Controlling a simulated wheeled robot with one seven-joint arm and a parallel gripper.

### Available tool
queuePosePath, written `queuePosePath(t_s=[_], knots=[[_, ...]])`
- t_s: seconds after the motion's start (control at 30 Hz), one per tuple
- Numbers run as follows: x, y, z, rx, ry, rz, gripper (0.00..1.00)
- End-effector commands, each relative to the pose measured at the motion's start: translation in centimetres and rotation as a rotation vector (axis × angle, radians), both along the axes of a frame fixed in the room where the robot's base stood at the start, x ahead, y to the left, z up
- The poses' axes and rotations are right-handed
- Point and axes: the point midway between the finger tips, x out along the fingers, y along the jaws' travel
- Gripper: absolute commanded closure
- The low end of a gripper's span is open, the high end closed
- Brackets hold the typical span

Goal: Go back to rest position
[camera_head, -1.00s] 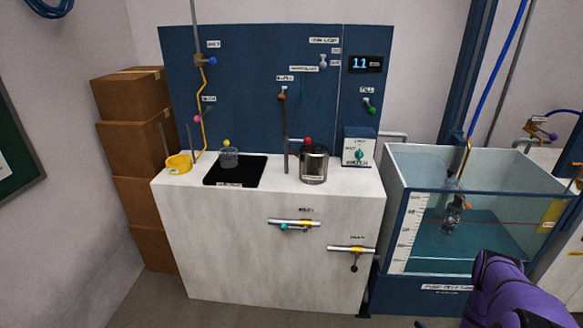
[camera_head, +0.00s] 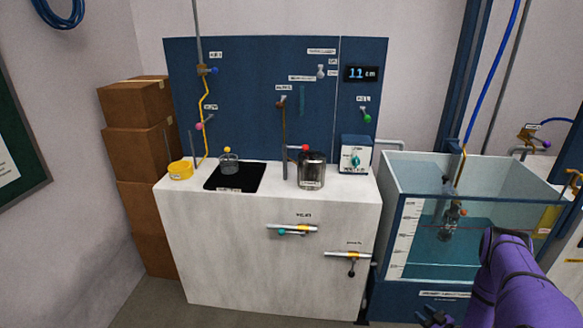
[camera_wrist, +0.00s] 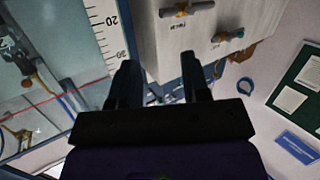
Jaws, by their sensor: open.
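My gripper (camera_head: 435,318) shows at the bottom edge of the head view, low in front of the glass tank, partly cut off. My purple arm (camera_head: 505,270) reaches down to it from the right. In the wrist view, the two dark fingers of my gripper (camera_wrist: 160,75) stand apart with nothing between them. The fingers appear clear of the white cabinet front behind them.
The glass tank (camera_head: 403,235) with teal water stands right of the white cabinet (camera_head: 225,245). Two valve handles, upper (camera_head: 292,230) and lower (camera_head: 348,254), stick out from the cabinet front. Cardboard boxes (camera_head: 140,150) stand at left. Floor at lower left is clear.

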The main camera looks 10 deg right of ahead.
Motion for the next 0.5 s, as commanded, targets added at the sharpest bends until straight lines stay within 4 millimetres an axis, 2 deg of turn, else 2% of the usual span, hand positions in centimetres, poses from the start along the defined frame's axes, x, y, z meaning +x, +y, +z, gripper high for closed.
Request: queuePosePath(t_s=[0.17,0.3,0.5], knots=[[5.0,-2.6,4.8,-0.080,0.053,-0.017,0.57],[9.1,-4.3,9.6,-0.148,0.107,-0.041,0.57],[14.1,-5.8,17.1,-0.231,0.178,-0.089,0.57]])
